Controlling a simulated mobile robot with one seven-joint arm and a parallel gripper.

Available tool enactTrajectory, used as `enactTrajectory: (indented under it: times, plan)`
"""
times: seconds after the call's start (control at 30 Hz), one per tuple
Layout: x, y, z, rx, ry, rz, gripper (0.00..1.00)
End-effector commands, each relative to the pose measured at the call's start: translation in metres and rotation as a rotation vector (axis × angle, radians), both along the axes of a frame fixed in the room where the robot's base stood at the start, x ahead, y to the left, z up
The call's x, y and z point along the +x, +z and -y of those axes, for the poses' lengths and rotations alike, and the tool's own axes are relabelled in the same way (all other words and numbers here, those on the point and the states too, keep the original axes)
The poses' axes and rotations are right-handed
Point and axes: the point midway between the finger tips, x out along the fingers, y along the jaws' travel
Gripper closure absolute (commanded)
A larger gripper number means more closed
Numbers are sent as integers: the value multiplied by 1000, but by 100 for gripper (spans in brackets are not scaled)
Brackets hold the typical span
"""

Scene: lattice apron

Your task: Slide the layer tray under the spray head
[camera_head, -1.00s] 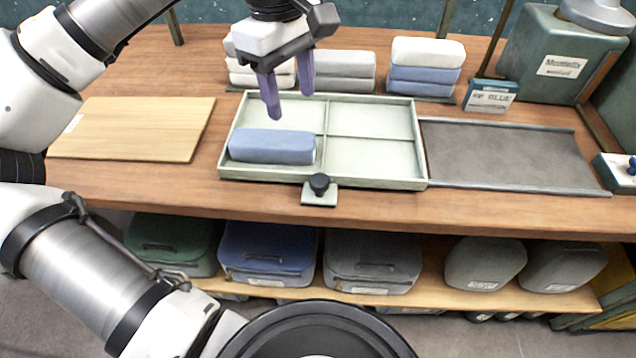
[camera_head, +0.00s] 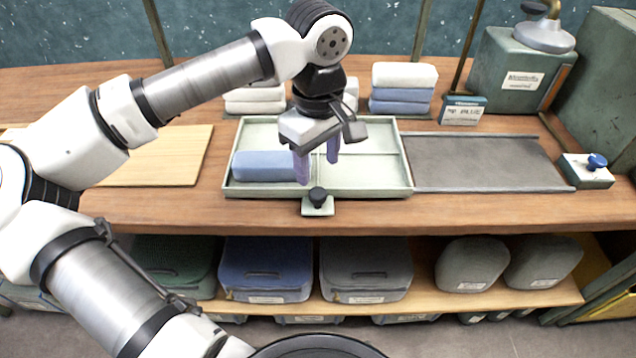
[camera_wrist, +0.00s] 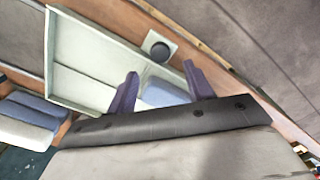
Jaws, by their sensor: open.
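The layer tray (camera_head: 408,170) is a pale green tray with dividers on the wooden bench. A blue block (camera_head: 262,166) lies in its left front compartment. A black knob (camera_head: 317,196) on a small pale plate sits at the tray's front edge; the knob also shows in the wrist view (camera_wrist: 159,49). My gripper (camera_head: 318,172) is open and empty, pointing down above the tray's middle, behind the knob. Its purple fingers (camera_wrist: 162,88) show apart in the wrist view. The spray head (camera_head: 543,32) appears to be the grey round fitting at the green tank, back right.
A grey flat plate with rails (camera_head: 480,163) lies clear to the tray's right. A small box with a blue knob (camera_head: 588,170) stands at its right end. Stacked blocks (camera_head: 403,88) stand behind the tray. A wooden board (camera_head: 160,160) lies left.

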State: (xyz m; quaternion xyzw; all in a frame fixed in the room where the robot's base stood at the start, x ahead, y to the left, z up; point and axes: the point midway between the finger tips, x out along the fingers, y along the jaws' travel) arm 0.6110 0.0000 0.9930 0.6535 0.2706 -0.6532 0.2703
Motion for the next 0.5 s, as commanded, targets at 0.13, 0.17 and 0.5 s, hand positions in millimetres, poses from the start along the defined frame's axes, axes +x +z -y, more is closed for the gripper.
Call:
enactTrajectory:
  times: [0.13, 0.17, 0.5]
  plan:
    - [-1, -30, 0, -1, 0, -3, 48]
    - [-1, -35, 0, -1, -1, -3, 48]
    - [0, -67, 0, -1, 0, 0, 48]
